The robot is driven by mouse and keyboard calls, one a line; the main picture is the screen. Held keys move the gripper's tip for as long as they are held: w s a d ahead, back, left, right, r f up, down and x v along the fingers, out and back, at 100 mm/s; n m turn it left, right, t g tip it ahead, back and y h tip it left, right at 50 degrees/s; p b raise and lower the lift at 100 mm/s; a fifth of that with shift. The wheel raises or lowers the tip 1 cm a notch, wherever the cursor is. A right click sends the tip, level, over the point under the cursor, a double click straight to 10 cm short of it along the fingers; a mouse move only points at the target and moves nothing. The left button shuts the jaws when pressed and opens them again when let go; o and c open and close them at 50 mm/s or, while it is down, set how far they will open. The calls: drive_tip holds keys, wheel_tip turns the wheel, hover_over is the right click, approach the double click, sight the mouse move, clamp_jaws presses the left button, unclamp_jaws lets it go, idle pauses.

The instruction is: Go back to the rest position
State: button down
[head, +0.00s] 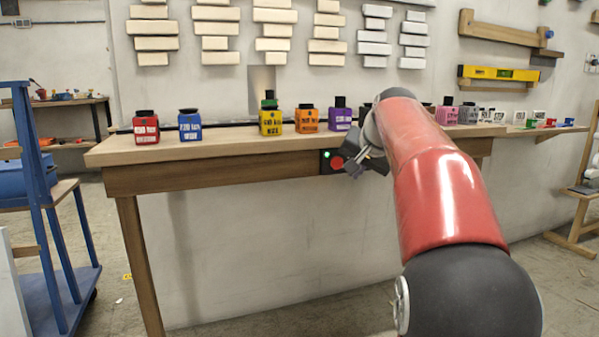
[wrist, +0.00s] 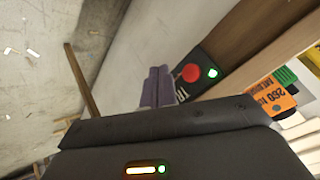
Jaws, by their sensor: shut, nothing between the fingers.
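My gripper (head: 357,166) is at the front edge of the wooden workbench, at the end of my red arm. Its two fingers lie side by side, shut and empty, in the wrist view (wrist: 155,87). A dark control box with a red button (head: 337,162) and a lit green lamp (head: 327,154) is fixed to the bench's front edge. The fingers are just right of the button in the head view. In the wrist view the red button (wrist: 190,73) is beside the fingertips, and I cannot tell whether they touch it.
The workbench (head: 230,143) carries a row of coloured bottles, among them red (head: 146,128), blue (head: 190,126), yellow (head: 270,121), orange (head: 307,120) and purple (head: 340,117). My arm hides part of the row. A blue-framed cart (head: 50,215) stands at left. Floor shows below the bench.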

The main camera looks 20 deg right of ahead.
drive_tip(key=shift+a, duration=0.1)
drive_tip(key=s+a+f+n+g+p, duration=0.1)
drive_tip(key=s+a+f+n+p, duration=0.2)
drive_tip(key=s+a, duration=0.65)
drive_tip(key=s+a+f+n+g+p, duration=0.1)
drive_tip(key=s+a+f+n+p, duration=0.3)
drive_tip(key=s, duration=0.9)
drive_tip(key=s+a+f+n+g+p, duration=0.1)
drive_tip(key=s+a+f+p, duration=0.2)
drive_tip(key=s, duration=0.6)
wheel_tip(320, 180, down, 3)
drive_tip(key=shift+s+a+r+y+p, duration=0.2)
drive_tip(key=shift+s+a+y+p, duration=0.15)
drive_tip(key=shift+a, duration=0.4)
